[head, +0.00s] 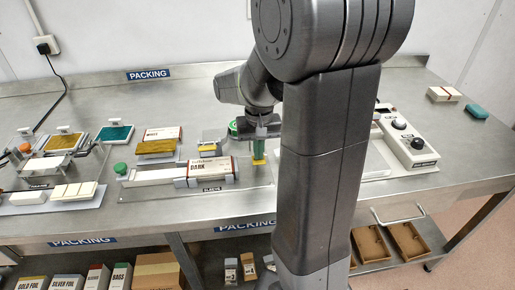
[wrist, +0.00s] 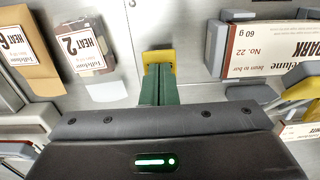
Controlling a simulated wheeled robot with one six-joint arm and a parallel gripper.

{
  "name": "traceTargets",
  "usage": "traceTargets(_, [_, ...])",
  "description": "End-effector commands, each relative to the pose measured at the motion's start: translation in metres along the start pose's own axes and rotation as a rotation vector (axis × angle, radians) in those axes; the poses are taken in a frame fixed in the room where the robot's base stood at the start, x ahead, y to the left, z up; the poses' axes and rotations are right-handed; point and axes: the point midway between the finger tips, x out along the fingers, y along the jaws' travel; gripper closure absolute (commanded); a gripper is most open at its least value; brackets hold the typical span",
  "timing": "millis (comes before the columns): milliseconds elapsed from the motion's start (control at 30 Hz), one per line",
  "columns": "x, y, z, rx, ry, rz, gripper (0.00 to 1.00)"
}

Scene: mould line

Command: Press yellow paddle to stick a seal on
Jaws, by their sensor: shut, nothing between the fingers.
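The yellow paddle (head: 258,160) shows as a small yellow piece at the bench, just right of the carton holder in the head view. In the wrist view the yellow paddle (wrist: 158,57) lies at the tips of my green fingers. My gripper (head: 258,148) is shut and empty, pointing down over the paddle; the fingertips (wrist: 158,72) overlap it. I cannot tell whether they touch or press it. A white and dark red DARK carton (head: 210,167) lies in a grey holder to the left, and in the wrist view the carton (wrist: 280,50) is at right. No seal is clearly visible.
A control box with knobs (head: 408,140) stands right of my arm. A yellow and grey part (head: 208,136) stands behind the carton. Cartons (head: 155,272) and brown trays (head: 408,238) sit below the bench.

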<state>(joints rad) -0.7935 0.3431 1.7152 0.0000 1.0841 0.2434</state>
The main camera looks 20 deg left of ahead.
Motion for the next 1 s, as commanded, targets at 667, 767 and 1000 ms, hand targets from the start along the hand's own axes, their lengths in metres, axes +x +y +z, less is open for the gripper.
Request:
traceTargets(667, [-0.005,0.0,0.0,0.0,0.0,0.0,1.0])
traceTargets(767, [-0.011,0.0,0.0,0.0,0.0,0.0,1.0])
traceTargets(1000, [-0.025,0.0,0.0,0.0,0.001,0.0,1.0])
